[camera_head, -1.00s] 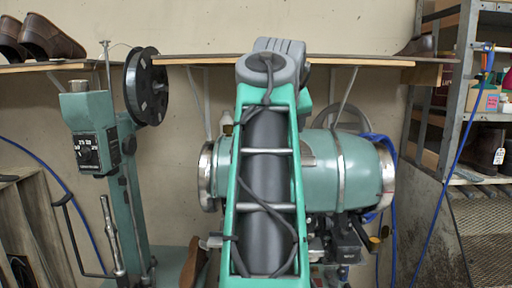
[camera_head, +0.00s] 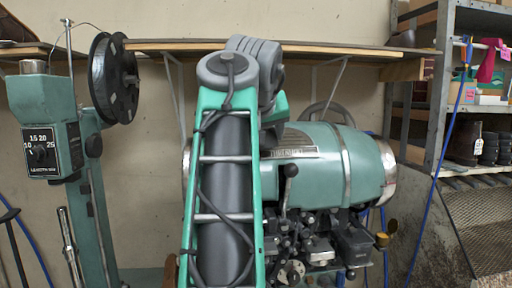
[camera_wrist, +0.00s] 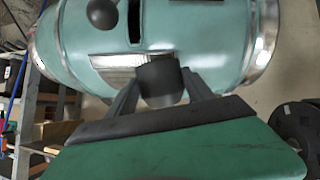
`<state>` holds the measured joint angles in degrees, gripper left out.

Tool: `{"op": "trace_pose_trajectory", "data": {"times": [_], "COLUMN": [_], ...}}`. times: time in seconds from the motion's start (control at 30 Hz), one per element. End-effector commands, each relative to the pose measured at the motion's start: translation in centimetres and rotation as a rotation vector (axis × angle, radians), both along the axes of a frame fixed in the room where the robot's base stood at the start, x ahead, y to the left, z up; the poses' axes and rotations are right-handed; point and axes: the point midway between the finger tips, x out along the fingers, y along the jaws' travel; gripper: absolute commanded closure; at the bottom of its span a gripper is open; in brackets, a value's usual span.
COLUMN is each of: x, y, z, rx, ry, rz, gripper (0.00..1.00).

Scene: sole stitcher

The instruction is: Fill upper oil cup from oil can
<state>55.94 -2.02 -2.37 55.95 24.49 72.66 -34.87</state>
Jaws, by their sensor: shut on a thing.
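The green stitcher head (camera_head: 335,160) with metal bands fills the middle of the head view. It also shows close up across the top of the wrist view (camera_wrist: 200,35). My gripper (camera_wrist: 160,88) is shut on a dark grey cylinder, apparently the oil can (camera_wrist: 160,80), in front of the stitcher's nameplate. Whether the can touches the stitcher cannot be told. In the head view my arm hides the gripper, the can and the stitcher's left part. I cannot make out the upper oil cup in either current view.
A black lever knob (camera_head: 291,171) stands up from the dark mechanism (camera_head: 310,240) below the head. A long wooden shelf (camera_head: 350,52) runs behind. A green column with a black reel (camera_head: 113,78) stands left, metal shelving (camera_head: 440,100) right.

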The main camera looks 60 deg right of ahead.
Motion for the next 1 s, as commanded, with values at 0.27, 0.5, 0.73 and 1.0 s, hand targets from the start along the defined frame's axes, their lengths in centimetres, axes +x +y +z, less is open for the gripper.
{"op": "trace_pose_trajectory", "data": {"times": [0.27,0.5,0.73,1.0], "x": [0.3,0.7,0.9,1.1], "y": [0.0,-0.2,-0.3,-0.3], "z": [0.5,0.7,0.9,0.9], "rx": [0.001,0.007,0.012,0.017], "ry": [0.010,0.032,0.055,0.087], "rz": [0.002,0.002,0.000,-0.002], "gripper": [0.75,0.75,0.75,0.75]}}
